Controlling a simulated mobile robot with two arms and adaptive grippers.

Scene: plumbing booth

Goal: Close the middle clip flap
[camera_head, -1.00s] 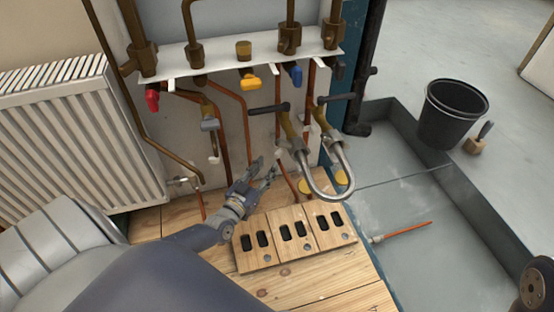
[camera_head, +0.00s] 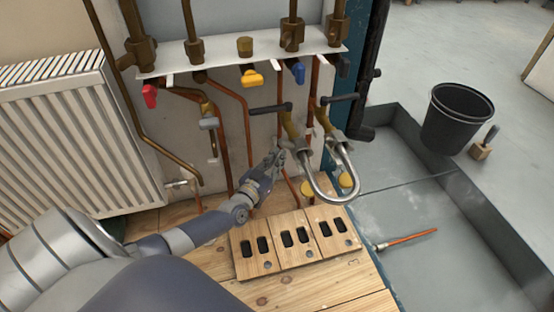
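The flap's position is too small and covered to tell. My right gripper is not in view.
A bent metal hose (camera_head: 352,180) hangs just right of the gripper. Valves with red (camera_head: 149,96), yellow (camera_head: 252,78) and blue (camera_head: 298,73) handles are above. Slotted wooden boards (camera_head: 293,240) lie below. A radiator (camera_head: 75,140) stands left, a black bucket (camera_head: 453,117) right.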

